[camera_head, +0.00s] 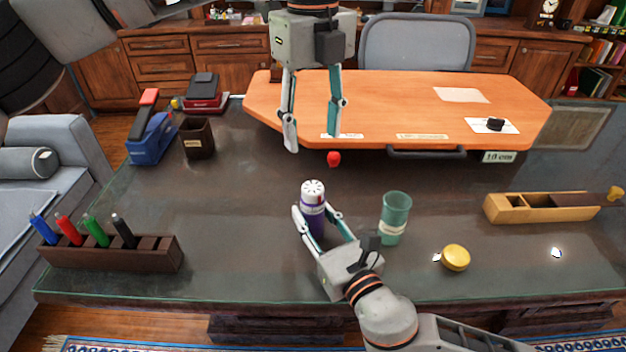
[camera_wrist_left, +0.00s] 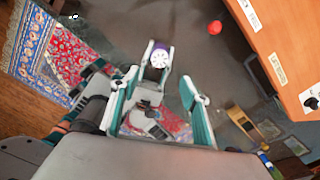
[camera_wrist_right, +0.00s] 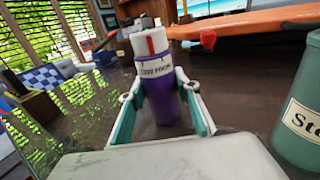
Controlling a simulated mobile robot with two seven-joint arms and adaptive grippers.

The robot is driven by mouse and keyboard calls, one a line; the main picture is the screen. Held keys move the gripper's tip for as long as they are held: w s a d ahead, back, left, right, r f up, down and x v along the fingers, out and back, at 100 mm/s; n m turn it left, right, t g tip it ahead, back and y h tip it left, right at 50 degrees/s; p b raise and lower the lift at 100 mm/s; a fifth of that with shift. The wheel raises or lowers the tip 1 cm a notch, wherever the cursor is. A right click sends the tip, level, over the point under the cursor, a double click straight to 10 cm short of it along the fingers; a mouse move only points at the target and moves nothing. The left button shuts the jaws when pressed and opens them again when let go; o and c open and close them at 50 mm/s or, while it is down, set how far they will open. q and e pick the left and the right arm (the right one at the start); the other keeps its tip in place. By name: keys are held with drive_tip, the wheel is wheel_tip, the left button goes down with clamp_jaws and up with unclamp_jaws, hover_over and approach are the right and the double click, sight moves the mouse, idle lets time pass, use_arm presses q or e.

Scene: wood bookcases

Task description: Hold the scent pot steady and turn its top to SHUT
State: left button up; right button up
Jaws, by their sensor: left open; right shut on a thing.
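The scent pot (camera_head: 313,208) stands upright on the dark desk, with a purple body and a white, perforated top (camera_head: 313,188). In the right wrist view the pot (camera_wrist_right: 160,94) shows a printed label band and a red mark on its white top. My right gripper (camera_head: 316,222) is shut on the purple body, one finger on each side. My left gripper (camera_head: 311,143) is open and empty, above and behind the pot, pointing down. In the left wrist view the white top (camera_wrist_left: 160,58) shows beyond the open fingers.
A green labelled cup (camera_head: 395,217) stands just right of the pot. A red ball-like thing (camera_head: 334,158) is behind it. A yellow round thing (camera_head: 456,257) and a wooden box (camera_head: 545,207) are to the right. A marker rack (camera_head: 110,252) is at left. The orange raised top (camera_head: 400,110) is behind.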

sight(313, 187)
use_arm(q)
wheel_tip(313, 187, down, 12)
drive_tip(key=n, duration=0.5)
drive_tip(key=shift+r+n, duration=0.25)
drive_tip(key=shift+n, duration=0.15)
drive_tip(key=c, duration=1.1)
